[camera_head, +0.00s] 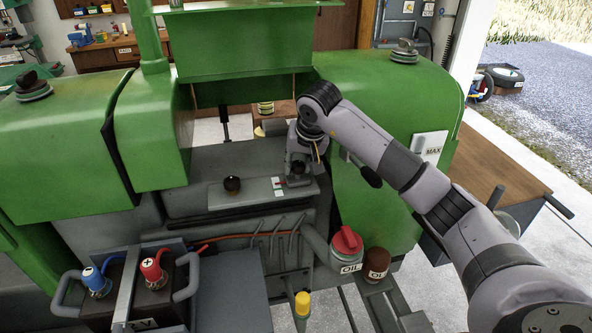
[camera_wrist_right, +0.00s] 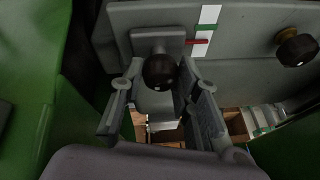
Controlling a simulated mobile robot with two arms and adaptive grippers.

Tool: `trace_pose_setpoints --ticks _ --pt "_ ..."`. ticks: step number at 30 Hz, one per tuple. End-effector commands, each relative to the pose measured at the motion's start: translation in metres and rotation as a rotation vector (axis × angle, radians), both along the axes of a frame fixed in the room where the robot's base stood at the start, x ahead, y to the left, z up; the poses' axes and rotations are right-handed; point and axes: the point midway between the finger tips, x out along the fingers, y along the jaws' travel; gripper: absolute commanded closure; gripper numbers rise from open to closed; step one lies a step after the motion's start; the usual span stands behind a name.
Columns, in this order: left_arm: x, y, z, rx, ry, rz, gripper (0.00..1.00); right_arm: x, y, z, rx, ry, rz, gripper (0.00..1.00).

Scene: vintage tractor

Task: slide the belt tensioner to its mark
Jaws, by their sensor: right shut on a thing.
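The belt tensioner is a grey sliding block with a round dark knob (camera_wrist_right: 159,70), seen in the right wrist view. A red pointer (camera_wrist_right: 196,41) sticks out from the block over a white strip (camera_wrist_right: 210,14). A green mark (camera_wrist_right: 207,27) crosses the strip, a short way from the pointer. My right gripper (camera_wrist_right: 162,100) has its fingers on either side of the knob and is shut on the tensioner. In the head view my right gripper (camera_head: 298,172) is at the right end of the grey engine plate (camera_head: 222,198) and hides most of the tensioner. My left gripper is not in view.
Another dark knob (camera_head: 232,185) stands on the plate. Green hood panels (camera_head: 375,120) flank the engine bay. Below are a red oil cap (camera_head: 346,241), a brown jar (camera_head: 376,264), a battery with a red terminal (camera_head: 153,270), and a yellow-topped part (camera_head: 302,303).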

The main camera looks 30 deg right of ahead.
Motion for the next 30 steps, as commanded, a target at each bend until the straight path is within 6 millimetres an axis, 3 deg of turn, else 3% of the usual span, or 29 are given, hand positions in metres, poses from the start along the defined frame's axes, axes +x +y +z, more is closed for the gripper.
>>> trace_pose_setpoints --ticks 15,16,25,30 --pt "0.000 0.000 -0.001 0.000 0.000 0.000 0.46 -0.015 0.004 -0.001 -0.001 0.003 0.000 0.98" --pt "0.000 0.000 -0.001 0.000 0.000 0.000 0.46 -0.015 0.004 -0.001 -0.001 0.003 0.000 0.68" --pt "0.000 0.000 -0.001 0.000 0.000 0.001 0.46 -0.015 0.004 -0.001 0.000 0.002 0.000 0.48" --pt "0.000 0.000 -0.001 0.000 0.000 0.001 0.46 -0.015 0.004 0.000 0.000 0.001 0.000 0.47"
